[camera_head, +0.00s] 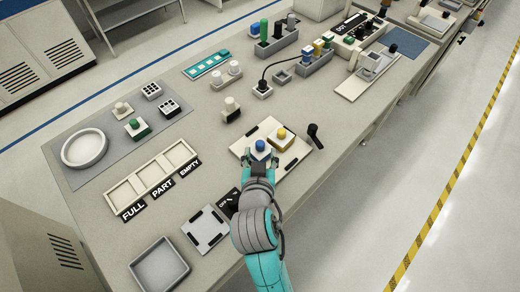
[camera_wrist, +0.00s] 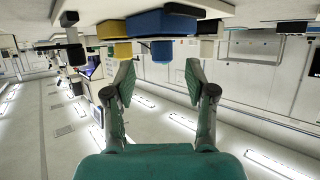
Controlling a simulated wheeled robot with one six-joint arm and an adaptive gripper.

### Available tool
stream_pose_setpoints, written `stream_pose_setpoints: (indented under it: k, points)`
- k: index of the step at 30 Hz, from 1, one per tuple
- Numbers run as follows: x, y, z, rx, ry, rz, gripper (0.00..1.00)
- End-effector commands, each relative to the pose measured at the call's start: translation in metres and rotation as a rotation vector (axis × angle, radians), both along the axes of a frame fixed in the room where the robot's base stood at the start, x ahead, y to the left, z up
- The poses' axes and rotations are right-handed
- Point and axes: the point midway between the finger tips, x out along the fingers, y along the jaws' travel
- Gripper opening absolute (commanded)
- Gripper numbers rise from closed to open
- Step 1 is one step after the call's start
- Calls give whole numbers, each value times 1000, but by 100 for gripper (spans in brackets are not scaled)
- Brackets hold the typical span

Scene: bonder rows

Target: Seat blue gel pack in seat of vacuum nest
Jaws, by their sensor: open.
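The blue gel pack (camera_head: 260,146) shows its blue knob just beyond my gripper in the head view, over a white plate (camera_head: 295,153) with black strips. In the wrist view, which looks upside down, the pack is a blue block (camera_wrist: 165,22) with a blue knob (camera_wrist: 162,50). My gripper (camera_wrist: 160,78) is open and empty, its fingers spread on either side of the knob's line, short of it. A white plate with black corner marks (camera_head: 207,230) lies beside an OFF-labelled switch. I cannot tell which plate is the vacuum nest; the seat under the pack is hidden.
A yellow-knobbed pack (camera_head: 282,133) stands close beside the blue one. A black lever (camera_head: 313,131) rises at the plate's right. A tray marked FULL, PART, EMPTY (camera_head: 149,180) and an empty grey tray (camera_head: 159,267) are to the left. Bare tabletop lies right of the lever.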

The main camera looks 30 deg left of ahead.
Motion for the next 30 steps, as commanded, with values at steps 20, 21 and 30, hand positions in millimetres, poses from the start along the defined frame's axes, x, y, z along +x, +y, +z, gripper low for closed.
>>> stream_pose_setpoints:
  k: [20,21,30]
  points:
    - [44,22,-15,0,0,1,55]
    - [44,22,-15,0,0,1,53]
    - [44,22,-15,0,0,1,0]
